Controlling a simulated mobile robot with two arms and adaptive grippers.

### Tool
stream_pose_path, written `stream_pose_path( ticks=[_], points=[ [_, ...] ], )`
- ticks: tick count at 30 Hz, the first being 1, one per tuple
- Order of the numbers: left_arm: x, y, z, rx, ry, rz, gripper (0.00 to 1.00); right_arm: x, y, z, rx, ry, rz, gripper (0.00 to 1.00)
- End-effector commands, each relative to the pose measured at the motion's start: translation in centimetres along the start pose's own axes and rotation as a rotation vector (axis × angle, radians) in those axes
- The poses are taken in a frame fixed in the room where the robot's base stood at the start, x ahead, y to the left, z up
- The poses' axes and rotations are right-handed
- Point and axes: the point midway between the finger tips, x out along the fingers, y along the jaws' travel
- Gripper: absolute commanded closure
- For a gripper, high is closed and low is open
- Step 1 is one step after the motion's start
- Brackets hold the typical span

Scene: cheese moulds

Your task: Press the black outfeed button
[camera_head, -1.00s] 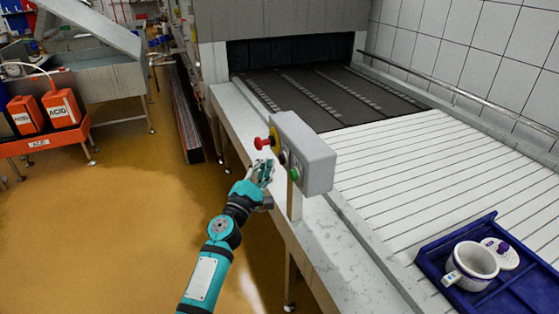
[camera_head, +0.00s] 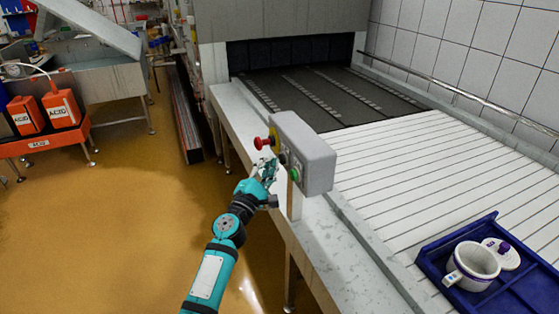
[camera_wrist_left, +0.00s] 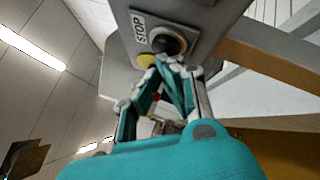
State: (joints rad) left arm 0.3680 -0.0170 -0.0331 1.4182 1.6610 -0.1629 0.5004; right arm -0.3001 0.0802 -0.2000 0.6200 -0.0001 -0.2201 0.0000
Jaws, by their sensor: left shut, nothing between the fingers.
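The grey control box (camera_head: 308,150) stands on a post beside the conveyor. It carries a red mushroom button (camera_head: 262,143) on a yellow base and a green button (camera_head: 294,174). The black button (camera_wrist_left: 168,42) shows in the left wrist view beside a STOP label (camera_wrist_left: 139,27); in the head view it is largely hidden. My left gripper (camera_head: 269,167) is shut and empty in front of the box. In the left wrist view its fingertips (camera_wrist_left: 172,63) are just below the black button and overlap its lower edge. I cannot tell whether they touch it.
The conveyor's white slatted belt (camera_head: 430,170) runs behind the box. A pale ledge (camera_head: 345,268) edges the conveyor. The floor to the left is open.

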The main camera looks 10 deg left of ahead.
Motion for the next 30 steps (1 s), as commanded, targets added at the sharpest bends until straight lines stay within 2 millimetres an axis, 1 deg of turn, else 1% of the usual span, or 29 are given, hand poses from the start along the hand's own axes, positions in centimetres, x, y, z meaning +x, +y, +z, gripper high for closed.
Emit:
stream_pose_path(
  ticks=[20,26,30],
  points=[
    [0.5,-0.28,0.45,0.0,-0.002,0.001,1.0,0.22,0.01,0.03,0.0,0.0,0.0,0.6],
    [0.4,-0.22,0.39,0.0,-0.002,0.0,1.0,0.18,0.01,0.02,0.0,0.0,0.0,0.6],
    [-0.03,0.02,0.09,0.0,-0.001,-0.001,1.0,0.02,0.01,0.01,0.0,0.0,0.0,0.6]
  ],
)
